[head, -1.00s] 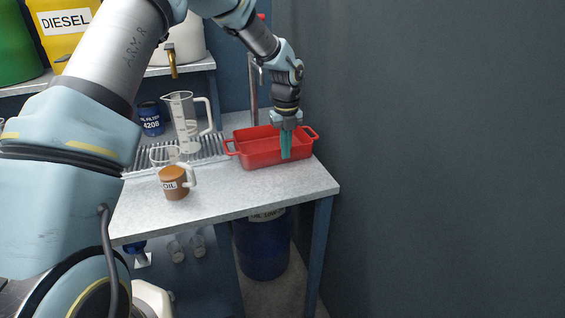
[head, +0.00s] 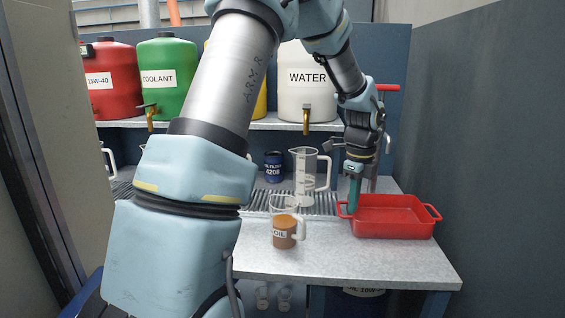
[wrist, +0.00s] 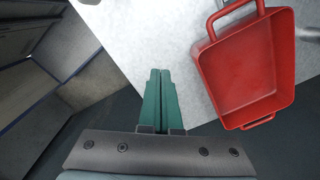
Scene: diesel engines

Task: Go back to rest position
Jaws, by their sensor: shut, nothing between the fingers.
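My gripper (head: 354,194) has teal fingers pointing down at the left end of the red tray in the head view. In the wrist view my gripper (wrist: 160,75) shows its two fingers together with nothing between them. They lie left of the red tray there, apart from it in the picture. My arm reaches across the head view from lower left to upper right, hiding part of the shelf and bench.
The red tray (head: 392,232) is empty on the bench (head: 350,262). Left of it stand a clear jug (head: 304,180), an oil mug (head: 284,234) and a blue oil filter (head: 273,165). Labelled tanks, such as the water tank (head: 308,100), line the shelf. A dark wall (head: 500,170) bounds the right.

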